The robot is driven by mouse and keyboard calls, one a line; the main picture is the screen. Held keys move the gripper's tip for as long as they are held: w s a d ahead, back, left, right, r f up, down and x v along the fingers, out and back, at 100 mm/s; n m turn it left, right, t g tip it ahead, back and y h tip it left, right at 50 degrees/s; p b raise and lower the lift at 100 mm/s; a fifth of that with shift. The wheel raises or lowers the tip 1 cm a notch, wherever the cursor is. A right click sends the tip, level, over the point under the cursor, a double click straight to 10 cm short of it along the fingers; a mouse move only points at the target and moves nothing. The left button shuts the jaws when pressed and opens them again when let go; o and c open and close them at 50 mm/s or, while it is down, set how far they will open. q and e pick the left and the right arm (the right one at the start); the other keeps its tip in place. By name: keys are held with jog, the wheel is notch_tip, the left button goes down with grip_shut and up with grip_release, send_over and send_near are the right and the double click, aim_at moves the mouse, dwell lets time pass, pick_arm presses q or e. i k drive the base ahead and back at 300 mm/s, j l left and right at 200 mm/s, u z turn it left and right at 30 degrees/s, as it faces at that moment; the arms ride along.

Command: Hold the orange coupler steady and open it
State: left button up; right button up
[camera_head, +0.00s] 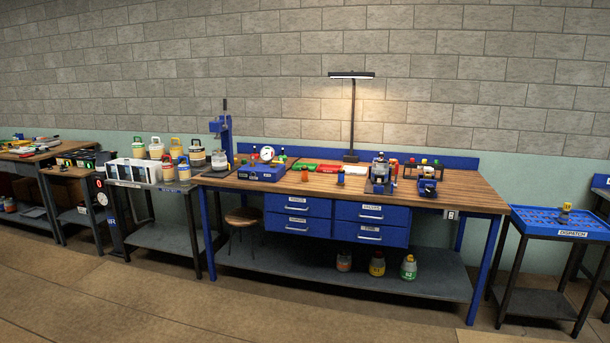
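Neither of my grippers is in view, and nothing touches the orange piece.
A blue scale (262,172) stands to its left and a blue device (380,177) to its right. Red and green trays (325,169) and a lamp (352,110) are behind. A stool (243,217) is tucked under the bench. Open floor lies in front.

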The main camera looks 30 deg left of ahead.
aim_at(304, 174)
jog(key=i+j+u, duration=0.2)
jog(key=i+j, duration=1.1)
